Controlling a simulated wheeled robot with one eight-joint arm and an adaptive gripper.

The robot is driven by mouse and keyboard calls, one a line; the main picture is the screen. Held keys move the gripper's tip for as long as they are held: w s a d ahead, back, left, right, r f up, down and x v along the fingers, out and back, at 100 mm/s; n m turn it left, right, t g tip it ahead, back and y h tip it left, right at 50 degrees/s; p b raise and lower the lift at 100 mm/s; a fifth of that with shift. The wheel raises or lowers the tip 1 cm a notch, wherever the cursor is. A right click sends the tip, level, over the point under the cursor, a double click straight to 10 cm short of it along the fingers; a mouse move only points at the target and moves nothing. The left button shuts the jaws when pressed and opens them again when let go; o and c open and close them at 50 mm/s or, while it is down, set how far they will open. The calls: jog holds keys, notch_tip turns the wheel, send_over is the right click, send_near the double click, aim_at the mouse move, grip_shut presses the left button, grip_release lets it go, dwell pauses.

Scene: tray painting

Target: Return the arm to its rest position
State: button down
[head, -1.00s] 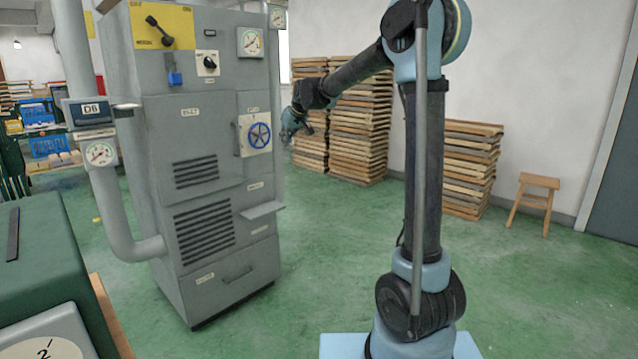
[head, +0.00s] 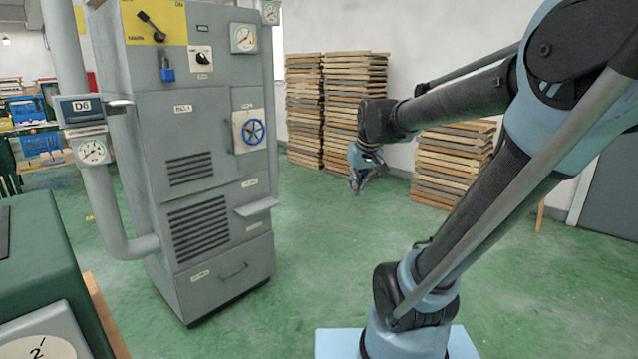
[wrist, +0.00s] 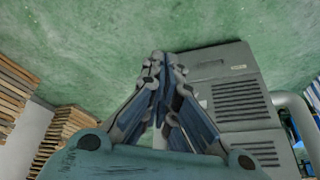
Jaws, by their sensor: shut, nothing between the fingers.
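My gripper (head: 356,190) hangs at the end of my arm in the head view, pointing down over open floor. It is to the right of the grey cabinet and in front of the stacked wooden frames. In the wrist view my gripper (wrist: 160,62) is shut, its fingertips together with nothing between them. It touches nothing that I can see.
Wooden frames (head: 303,110) are stacked by the wall. A green machine (head: 40,255) is at front left. The green floor (head: 310,255) between is clear.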

jog(key=s+d+f+m, duration=0.1)
jog(key=s+d+f, duration=0.1)
jog(key=s+f, duration=0.2)
jog(key=s+d+f+m+g+h, duration=0.1)
jog(key=s+d+f, duration=0.2)
jog(key=s+f, duration=0.2)
jog(key=s+d+f+g, duration=0.1)
jog(key=s+d+f, duration=0.2)
jog(key=s, duration=0.7)
notch_tip(320, 180, down, 2)
jog(key=shift+m, duration=0.4)
jog(key=shift+s, duration=0.1)
